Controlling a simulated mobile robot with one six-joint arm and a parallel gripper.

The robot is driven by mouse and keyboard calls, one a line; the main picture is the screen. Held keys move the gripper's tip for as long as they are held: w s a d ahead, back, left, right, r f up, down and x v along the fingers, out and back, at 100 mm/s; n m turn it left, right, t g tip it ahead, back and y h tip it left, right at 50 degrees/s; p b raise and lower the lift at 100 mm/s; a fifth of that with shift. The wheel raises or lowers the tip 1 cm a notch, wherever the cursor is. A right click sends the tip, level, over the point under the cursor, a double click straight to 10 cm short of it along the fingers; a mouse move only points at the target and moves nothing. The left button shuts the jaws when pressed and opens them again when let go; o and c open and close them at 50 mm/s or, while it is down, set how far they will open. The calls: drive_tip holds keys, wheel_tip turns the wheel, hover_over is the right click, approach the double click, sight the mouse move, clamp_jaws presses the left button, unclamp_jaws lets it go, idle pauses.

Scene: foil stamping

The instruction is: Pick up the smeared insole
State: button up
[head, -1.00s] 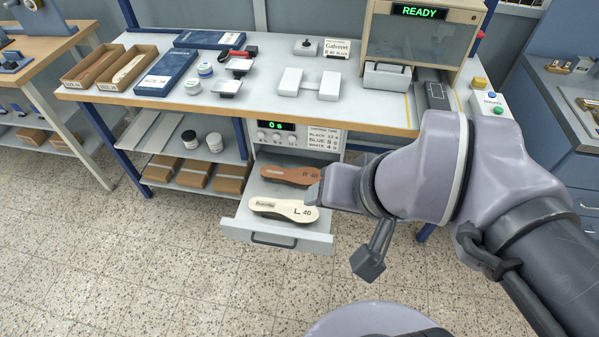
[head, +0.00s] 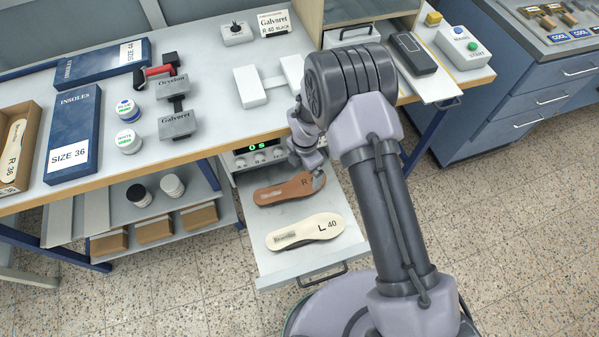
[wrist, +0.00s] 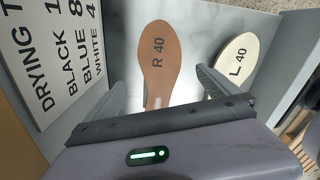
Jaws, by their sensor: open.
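Two insoles lie flat in the open drawer (head: 265,262). The brown insole (head: 275,192), marked R 40, is at the back and has a pale mark at its left end. The cream insole (head: 290,235), marked L 40, lies in front with a darker mark at its left end. Both marks are too small to tell which is smeared. My gripper (head: 308,168) is open and empty at the right end of the brown insole. In the wrist view the brown insole (wrist: 158,62) shows between the fingers; the cream insole (wrist: 237,55) is to the right.
The bench and its drying unit (head: 242,162) stand close behind the drawer. On the bench are stamp blocks (head: 177,125), jars (head: 128,141), blue insole boxes (head: 72,140) and a white two-block fixture (head: 250,87).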

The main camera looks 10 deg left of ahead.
sight(307, 182)
drive_tip(key=shift+w+f, duration=0.1)
drive_tip(key=shift+w, duration=0.1)
drive_tip(key=shift+w+d+f+b, duration=0.15)
drive_tip(key=shift+f+b, duration=0.2)
drive_tip(key=shift+f, duration=0.3)
drive_tip(key=shift+w+f+b, duration=0.15)
drive_tip(key=shift+f+b, duration=0.15)
drive_tip(key=shift+f, duration=0.3)
drive_tip(key=f+b, duration=0.1)
drive_tip(key=f, duration=0.2)
drive_tip(key=f+b, duration=0.1)
drive_tip(key=f, duration=0.1)
drive_tip(key=shift+s+d+b, duration=0.15)
drive_tip(key=shift+d+b, duration=0.15)
drive_tip(key=shift+b, duration=0.05)
drive_tip(key=shift+r, duration=0.1)
drive_tip(key=c, duration=1.4)
